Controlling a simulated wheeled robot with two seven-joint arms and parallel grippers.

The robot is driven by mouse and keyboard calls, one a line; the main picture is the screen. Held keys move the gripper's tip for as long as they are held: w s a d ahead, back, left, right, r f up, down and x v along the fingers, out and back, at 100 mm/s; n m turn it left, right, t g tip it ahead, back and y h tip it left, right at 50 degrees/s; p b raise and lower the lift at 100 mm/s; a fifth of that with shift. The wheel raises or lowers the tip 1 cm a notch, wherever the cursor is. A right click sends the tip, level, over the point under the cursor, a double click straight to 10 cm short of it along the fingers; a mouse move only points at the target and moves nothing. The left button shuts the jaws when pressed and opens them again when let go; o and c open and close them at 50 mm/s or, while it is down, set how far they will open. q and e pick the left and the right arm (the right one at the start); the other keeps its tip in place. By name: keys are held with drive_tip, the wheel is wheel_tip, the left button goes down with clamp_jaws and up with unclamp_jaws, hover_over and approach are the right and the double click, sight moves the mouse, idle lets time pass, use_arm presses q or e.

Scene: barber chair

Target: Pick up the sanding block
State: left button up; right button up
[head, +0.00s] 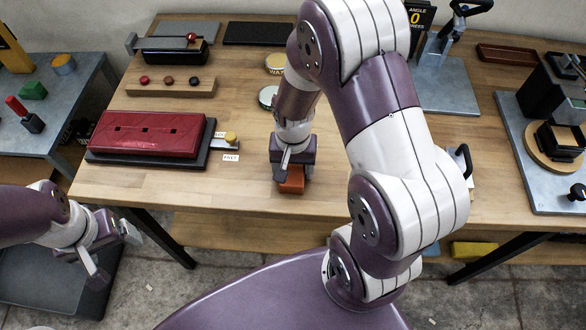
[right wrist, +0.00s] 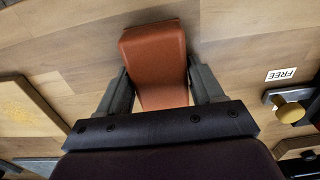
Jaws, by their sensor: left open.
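The sanding block, an orange-brown block (head: 292,181), is on the wooden table near its front edge, partly covered by my right gripper in the head view. In the right wrist view the block (right wrist: 155,58) lies between the two fingers of my right gripper (right wrist: 160,78), one finger close along each side. I cannot tell whether both fingers press on it or whether it is off the table. My left gripper (head: 115,252) is open and empty, low at the left, away from the table.
A red case (head: 150,133) on a dark base stands left of the block, with a FREE label (head: 231,158) beside it. A wooden strip with knobs (head: 170,86) is behind. Metal fixtures (head: 447,85) stand at the right. Bare wood surrounds the block.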

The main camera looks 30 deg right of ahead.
sight(297, 168)
drive_tip(key=c, duration=0.6)
drive_tip(key=shift+c, duration=0.2)
drive_tip(key=shift+r, duration=0.15)
drive_tip(key=shift+w+r, duration=0.1)
drive_tip(key=shift+r, duration=0.25)
drive_tip(key=r, duration=0.2)
drive_tip(key=s+r, duration=0.1)
drive_tip(key=shift+d+r, duration=0.3)
drive_tip(key=shift+r, duration=0.1)
drive_tip(key=s+d+r+p, duration=0.1)
drive_tip(key=s+d+r, duration=0.3)
drive_tip(key=s, duration=0.5)
wheel_tip(297, 168, up, 2)
drive_tip(key=shift+s+d+r, duration=0.1)
drive_tip(key=shift+s+d, duration=0.15)
drive_tip(key=shift+d, duration=0.15)
